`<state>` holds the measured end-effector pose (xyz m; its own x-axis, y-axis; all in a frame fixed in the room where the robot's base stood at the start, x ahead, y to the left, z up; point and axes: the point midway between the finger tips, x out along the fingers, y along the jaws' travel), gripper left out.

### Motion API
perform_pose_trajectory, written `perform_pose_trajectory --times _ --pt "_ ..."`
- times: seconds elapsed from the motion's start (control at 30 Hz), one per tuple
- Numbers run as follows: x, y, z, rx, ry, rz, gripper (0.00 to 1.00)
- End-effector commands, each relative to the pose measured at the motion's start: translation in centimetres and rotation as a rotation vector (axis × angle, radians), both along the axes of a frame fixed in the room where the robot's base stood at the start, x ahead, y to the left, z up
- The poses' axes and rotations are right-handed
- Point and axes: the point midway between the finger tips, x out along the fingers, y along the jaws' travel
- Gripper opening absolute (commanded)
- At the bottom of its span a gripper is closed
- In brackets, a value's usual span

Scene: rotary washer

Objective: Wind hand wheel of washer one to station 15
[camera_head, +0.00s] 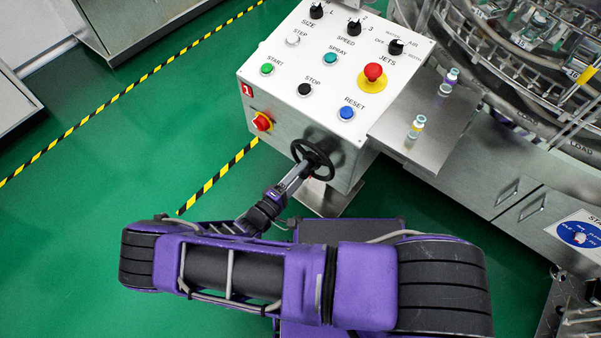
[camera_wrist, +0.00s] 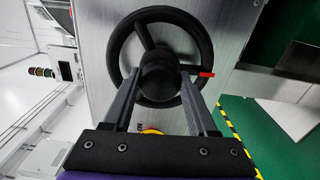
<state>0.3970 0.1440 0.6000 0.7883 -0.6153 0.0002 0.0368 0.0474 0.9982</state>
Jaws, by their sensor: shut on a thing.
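The black hand wheel (camera_head: 313,153) is on the front of the control box with the red "1" plate (camera_head: 247,90). In the wrist view the wheel (camera_wrist: 120,40) faces me, with a round black hub (camera_wrist: 160,66), spokes and a red mark (camera_wrist: 206,74) at its right side. My gripper (camera_head: 303,172) reaches the wheel from below left. In the wrist view my gripper's fingers (camera_wrist: 158,82) straddle the hub and are shut on it.
The box top carries knobs, buttons and a red emergency stop (camera_head: 373,72). A red rotary switch (camera_head: 262,122) is left of the wheel. Two vials (camera_head: 416,127) (camera_head: 446,82) stand on the steel shelf (camera_head: 440,125). Green floor (camera_head: 150,110) with hazard tape is clear at left.

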Motion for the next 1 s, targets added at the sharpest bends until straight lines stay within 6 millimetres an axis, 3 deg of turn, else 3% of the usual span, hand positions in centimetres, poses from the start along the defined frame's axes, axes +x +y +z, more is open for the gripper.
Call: perform_pose_trajectory --times 0.67,0.7,0.83,1.0 --pt "-0.07 0.07 -0.06 0.049 -0.035 0.001 0.0" --pt "-0.07 0.07 -0.06 0.049 -0.035 0.002 0.64" --pt "-0.04 0.06 -0.05 0.048 -0.036 0.001 0.87" --pt "-0.02 0.04 -0.03 0.048 -0.036 0.001 0.89"
